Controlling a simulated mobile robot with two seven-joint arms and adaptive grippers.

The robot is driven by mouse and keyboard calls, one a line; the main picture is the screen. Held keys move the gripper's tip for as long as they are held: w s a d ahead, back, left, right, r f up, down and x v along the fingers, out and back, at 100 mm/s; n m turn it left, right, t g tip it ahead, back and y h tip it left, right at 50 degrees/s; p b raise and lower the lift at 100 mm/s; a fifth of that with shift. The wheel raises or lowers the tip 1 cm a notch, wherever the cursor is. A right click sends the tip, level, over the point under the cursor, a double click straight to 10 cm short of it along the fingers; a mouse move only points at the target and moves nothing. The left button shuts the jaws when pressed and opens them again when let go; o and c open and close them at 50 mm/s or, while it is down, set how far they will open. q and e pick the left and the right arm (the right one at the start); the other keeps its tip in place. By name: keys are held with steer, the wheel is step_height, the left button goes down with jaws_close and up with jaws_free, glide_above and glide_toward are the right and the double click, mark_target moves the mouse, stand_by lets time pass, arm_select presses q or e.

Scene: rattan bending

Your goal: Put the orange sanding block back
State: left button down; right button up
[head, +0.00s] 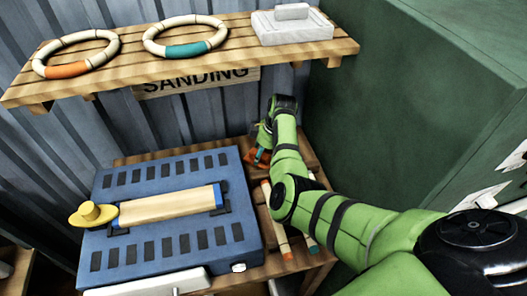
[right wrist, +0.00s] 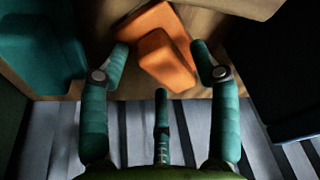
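The orange sanding block (right wrist: 167,62) lies in the right wrist view between and just beyond the fingertips of my right gripper (right wrist: 161,48). The gripper is open, with a finger on each side of the block and no clear grip on it. In the head view the orange block (head: 250,157) shows only in part, low beside the right gripper (head: 262,142), on the wooden bench behind the blue machine's right side. A teal block (right wrist: 42,50) sits to the left in the right wrist view. My left gripper is not in view.
A slatted shelf (head: 122,72) above holds two rings and a white block (head: 291,27). A green cabinet (head: 400,110) bounds the right.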

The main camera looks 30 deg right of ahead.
steer(key=b+v, duration=0.1)
steer(key=v, duration=1.1)
steer(key=shift+r, duration=0.2)
steer(key=shift+f, duration=0.1)
stand_by(1.3)
